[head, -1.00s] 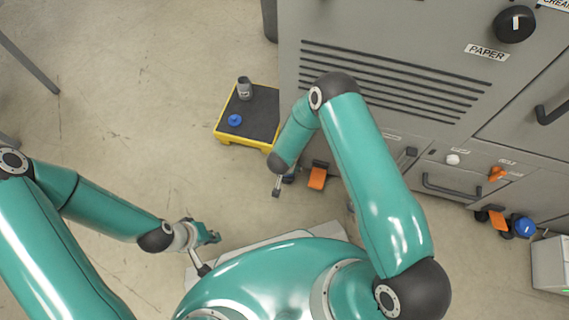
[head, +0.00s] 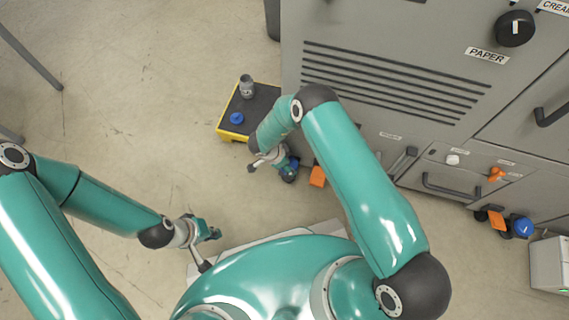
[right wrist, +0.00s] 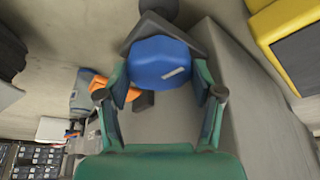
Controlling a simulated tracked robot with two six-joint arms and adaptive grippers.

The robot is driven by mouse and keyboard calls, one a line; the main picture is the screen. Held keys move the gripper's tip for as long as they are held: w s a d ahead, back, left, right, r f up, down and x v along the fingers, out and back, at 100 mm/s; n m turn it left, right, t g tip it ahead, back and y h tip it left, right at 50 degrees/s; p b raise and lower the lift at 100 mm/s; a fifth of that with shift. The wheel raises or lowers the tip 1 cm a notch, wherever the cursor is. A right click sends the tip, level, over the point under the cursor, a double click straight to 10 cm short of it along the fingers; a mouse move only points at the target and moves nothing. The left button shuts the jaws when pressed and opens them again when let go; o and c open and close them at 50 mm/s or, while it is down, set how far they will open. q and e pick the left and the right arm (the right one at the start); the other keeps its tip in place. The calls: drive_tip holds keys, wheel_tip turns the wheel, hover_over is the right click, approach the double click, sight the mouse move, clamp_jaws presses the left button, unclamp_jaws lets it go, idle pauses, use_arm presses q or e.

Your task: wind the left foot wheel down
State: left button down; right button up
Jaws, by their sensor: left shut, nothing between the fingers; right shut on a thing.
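The left foot wheel is a blue knob with a pale mark on its face, at the foot of the grey machine; it fills the upper middle of the right wrist view (right wrist: 160,62). In the head view only a bit of its blue (head: 294,163) shows beside my right gripper (head: 286,168). My right gripper's green fingers (right wrist: 160,80) stand on both sides of the wheel and are shut on it. My left gripper (head: 211,234) is shut and empty, low over the floor at left, well away from the wheel.
An orange pedal (head: 317,176) is just right of the wheel. A yellow-edged step (head: 226,135) behind carries a grey container (head: 246,87) and a blue cap (head: 237,118). Another blue wheel (head: 523,227) is at far right.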

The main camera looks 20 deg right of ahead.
drive_tip(key=shift+w+a+m, duration=0.15)
drive_tip(key=shift+w+m, duration=0.15)
drive_tip(key=shift+m, duration=0.4)
drive_tip(key=shift+g, duration=0.3)
drive_tip(key=o, duration=1.2)
drive_tip(key=shift+c, duration=0.2)
drive_tip(key=shift+s, duration=0.1)
drive_tip(key=v, duration=0.8)
